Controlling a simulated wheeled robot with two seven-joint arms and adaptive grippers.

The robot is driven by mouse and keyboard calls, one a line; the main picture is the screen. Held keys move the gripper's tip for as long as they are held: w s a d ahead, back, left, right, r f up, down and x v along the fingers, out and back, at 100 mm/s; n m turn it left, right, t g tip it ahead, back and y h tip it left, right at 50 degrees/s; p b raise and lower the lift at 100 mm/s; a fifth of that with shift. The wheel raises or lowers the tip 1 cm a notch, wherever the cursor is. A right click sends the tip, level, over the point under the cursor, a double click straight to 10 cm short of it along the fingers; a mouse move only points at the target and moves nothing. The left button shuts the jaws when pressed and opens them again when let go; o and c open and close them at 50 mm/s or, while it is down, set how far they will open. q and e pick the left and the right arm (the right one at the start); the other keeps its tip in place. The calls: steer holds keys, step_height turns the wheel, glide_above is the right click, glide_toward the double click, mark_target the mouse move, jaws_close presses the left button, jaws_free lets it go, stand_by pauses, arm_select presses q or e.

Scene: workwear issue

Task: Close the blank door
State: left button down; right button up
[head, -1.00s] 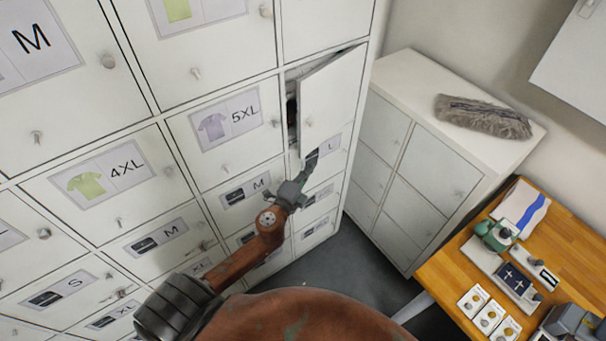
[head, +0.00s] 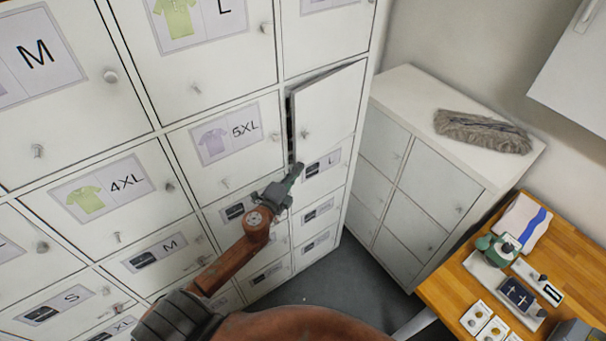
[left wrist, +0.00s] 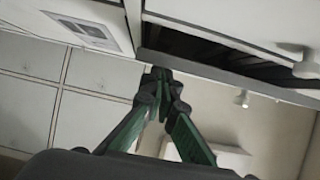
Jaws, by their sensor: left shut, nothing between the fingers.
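The blank door (head: 329,105) is a white locker door without a label, right of the 5XL door in the head view. It stands slightly ajar, with a dark gap along its left and top edges. Its small knob (head: 305,134) is near the left edge. In the left wrist view the door edge (left wrist: 230,72) crosses the top right, with a dark opening behind it. My left gripper (head: 297,170) is shut and empty at the door's lower left corner; whether it touches is unclear. Its fingers also show in the left wrist view (left wrist: 160,76). My right gripper is not in view.
Labelled doors surround it, such as 5XL (head: 228,135) and L (head: 321,166). A low white cabinet (head: 425,190) with a grey fluffy duster (head: 484,131) stands to the right. A wooden table (head: 455,292) with small items is at lower right.

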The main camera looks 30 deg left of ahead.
arm_select(q)
steer(key=shift+w+a, duration=0.1)
steer(key=shift+a, duration=0.7)
steer(key=shift+s+d, duration=0.2)
steer(key=shift+d, duration=0.3)
steer(key=s+d+b, duration=0.1)
steer(key=s, duration=1)
steer(key=shift+f, duration=0.1)
